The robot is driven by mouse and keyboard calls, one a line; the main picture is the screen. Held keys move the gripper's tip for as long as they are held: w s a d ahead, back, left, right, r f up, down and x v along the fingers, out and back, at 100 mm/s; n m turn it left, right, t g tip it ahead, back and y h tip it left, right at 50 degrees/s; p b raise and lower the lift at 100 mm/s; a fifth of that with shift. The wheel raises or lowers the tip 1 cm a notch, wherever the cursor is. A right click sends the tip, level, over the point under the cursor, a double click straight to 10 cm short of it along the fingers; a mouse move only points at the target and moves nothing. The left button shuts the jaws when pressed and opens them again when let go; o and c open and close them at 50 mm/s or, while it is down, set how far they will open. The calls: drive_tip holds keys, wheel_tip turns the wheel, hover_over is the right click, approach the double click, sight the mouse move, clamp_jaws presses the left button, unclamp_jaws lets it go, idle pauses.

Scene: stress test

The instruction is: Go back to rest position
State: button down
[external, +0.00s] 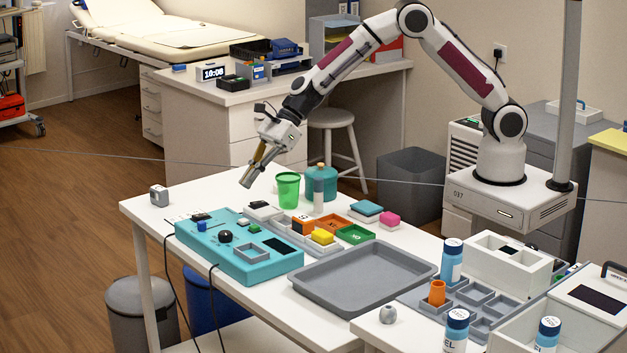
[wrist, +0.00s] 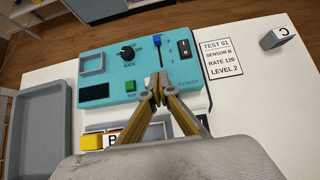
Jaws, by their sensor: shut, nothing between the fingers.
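My gripper (external: 247,180) hangs above the table near its far edge, to the left of the green cup, shut and empty. In the wrist view my gripper (wrist: 156,93) has its fingertips together, showing over the lower edge of the teal device. The teal device (external: 213,243) lies on the table with a dark knob, a blue-topped lever, a green button, a black switch and a small square grey tray on it. It also shows in the wrist view (wrist: 112,65). My arm reaches from its base at the right over the table.
A green cup (external: 288,191), teal jar (external: 321,183) and white bottle (external: 318,197) stand near the gripper. A large grey tray (external: 362,277) lies to the right. A printed card (wrist: 218,60) and a grey block (wrist: 277,38) lie beside the device. A thin line crosses the external view.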

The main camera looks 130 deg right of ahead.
drive_tip(key=shift+n, duration=0.3)
drive_tip(key=s+a+r+n+g+y, duration=0.1)
drive_tip(key=s+a+n+g+y, duration=0.25)
drive_tip(key=s+a+n, duration=1.15)
drive_tip(key=s+a+r+n+h, duration=0.1)
drive_tip(key=s+a+r+n, duration=0.4)
drive_tip(key=s, duration=0.4)
drive_tip(key=s+a+r+n+h, duration=0.1)
drive_tip(key=s+a+r+n, duration=0.4)
drive_tip(key=s+n, duration=0.3)
drive_tip(key=s+a+r+n+h, duration=0.1)
drive_tip(key=s+a+r+n, duration=0.4)
drive_tip(key=s, duration=0.6)
drive_tip(key=shift+r+n, duration=0.15)
drive_tip(key=shift+n, duration=1.05)
drive_tip(key=shift+w+h, duration=0.1)
drive_tip(key=shift+h, duration=0.15)
idle(1.2)
